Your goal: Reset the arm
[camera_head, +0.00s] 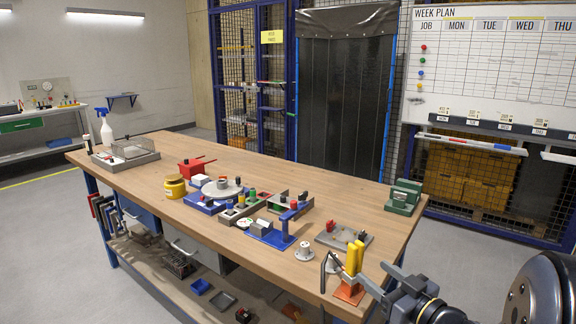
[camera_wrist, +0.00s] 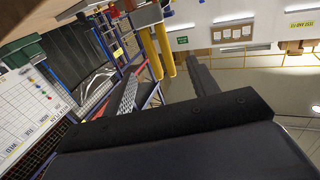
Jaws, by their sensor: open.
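My gripper (camera_head: 374,276) is at the lower right in the head view, beside the table's right front corner. It is open, and nothing shows between its fingers. Two upright yellow posts (camera_head: 355,257) on an orange base (camera_head: 349,292) stand just left of it, close to the fingers. The wrist view, which is tilted, shows my gripper (camera_wrist: 163,86) with its dark fingers apart, and the yellow posts (camera_wrist: 158,50) beyond them. Whether the fingers touch the posts I cannot tell.
The wooden workbench (camera_head: 290,262) holds a rotary jig (camera_head: 221,188) with a round plate on a blue base, a blue fixture (camera_head: 272,235), a grey plate (camera_head: 343,236), a green block (camera_head: 404,197) and a red box (camera_head: 191,169).

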